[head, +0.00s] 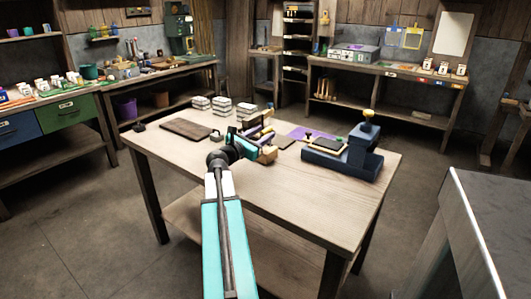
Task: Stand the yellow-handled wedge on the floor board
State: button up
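My teal arm reaches over the wooden table, and my gripper (262,152) is low over its middle. A small tan-yellow block (268,154) shows right at the gripper's end; I cannot tell whether it is held or just beside the fingers. Small purple and yellow pieces (260,132) lie just behind the gripper, partly hidden by it. I cannot make out for certain which piece is the yellow-handled wedge. A flat dark brown board (186,128) lies at the table's left; I cannot tell whether it is the floor board. The fingers are too small and overlapped to read.
White stacked blocks (222,106) stand at the back. The table's front (300,205) is clear. A grey cabinet (490,215) is at right.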

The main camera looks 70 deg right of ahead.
aim_at(271, 129)
jog(key=shift+x, duration=2.6)
jog(key=shift+s+r, duration=0.1)
grip_shut()
